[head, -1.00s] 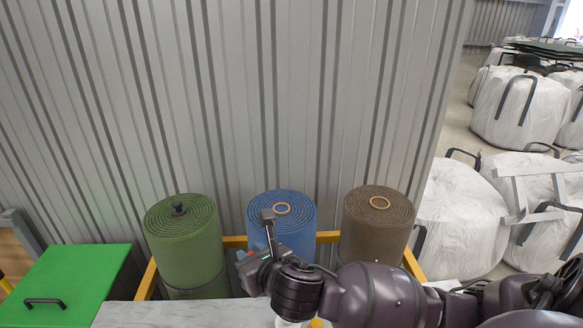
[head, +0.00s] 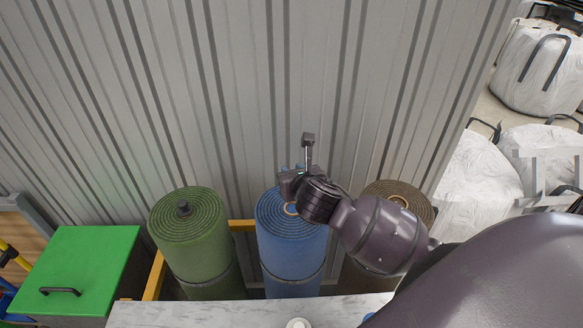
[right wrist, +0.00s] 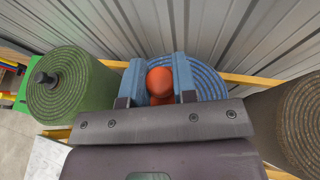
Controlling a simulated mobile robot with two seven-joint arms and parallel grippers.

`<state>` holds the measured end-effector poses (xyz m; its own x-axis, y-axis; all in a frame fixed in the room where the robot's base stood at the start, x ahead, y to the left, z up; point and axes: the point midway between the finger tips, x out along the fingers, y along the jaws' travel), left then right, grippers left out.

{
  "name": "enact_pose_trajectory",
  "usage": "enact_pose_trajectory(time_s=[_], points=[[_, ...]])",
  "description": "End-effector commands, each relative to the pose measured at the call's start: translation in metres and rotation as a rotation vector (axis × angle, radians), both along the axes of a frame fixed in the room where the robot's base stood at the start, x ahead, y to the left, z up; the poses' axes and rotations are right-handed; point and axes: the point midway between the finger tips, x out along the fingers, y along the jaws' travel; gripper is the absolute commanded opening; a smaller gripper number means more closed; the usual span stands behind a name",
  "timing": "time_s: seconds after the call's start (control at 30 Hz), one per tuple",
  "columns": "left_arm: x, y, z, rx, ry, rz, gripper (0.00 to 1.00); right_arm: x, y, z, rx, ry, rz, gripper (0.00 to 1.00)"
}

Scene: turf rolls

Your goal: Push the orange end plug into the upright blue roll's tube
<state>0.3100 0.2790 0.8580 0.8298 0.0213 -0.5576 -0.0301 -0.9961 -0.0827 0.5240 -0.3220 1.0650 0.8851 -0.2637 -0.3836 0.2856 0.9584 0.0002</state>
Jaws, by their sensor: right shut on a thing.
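The blue roll (head: 291,255) stands upright in the middle of three rolls; part of its pale tube ring (head: 290,209) shows beside my right gripper. My right gripper (head: 290,169) is over the blue roll's top in the head view. In the right wrist view, its two blue fingers (right wrist: 159,82) are shut on the orange end plug (right wrist: 160,84), with the blue roll's top (right wrist: 206,78) behind. The plug hides the tube there, so I cannot tell whether they touch. In the head view the plug is hidden. My left gripper is not in view.
A green roll (head: 190,220) with a dark knobbed plug (head: 183,209) stands left, and a brown roll (head: 420,205) right, partly behind my arm. A yellow rail (head: 242,225) and corrugated wall (head: 230,100) are close by. A pale worktop (head: 220,313) lies in front.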

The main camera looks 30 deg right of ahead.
Motion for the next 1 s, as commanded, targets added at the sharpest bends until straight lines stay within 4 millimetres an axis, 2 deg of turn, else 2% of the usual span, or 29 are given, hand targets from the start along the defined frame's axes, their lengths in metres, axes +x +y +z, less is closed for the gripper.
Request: enact_pose_trajectory(time_s=[0.27, 1.0], points=[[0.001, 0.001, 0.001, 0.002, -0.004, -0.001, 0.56, 0.000, 0.000, 0.000, -0.002, 0.000, 0.001, 0.03], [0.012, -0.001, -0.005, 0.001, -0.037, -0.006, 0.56, 0.000, 0.000, -0.054, -0.001, 0.001, 0.001, 0.03]])
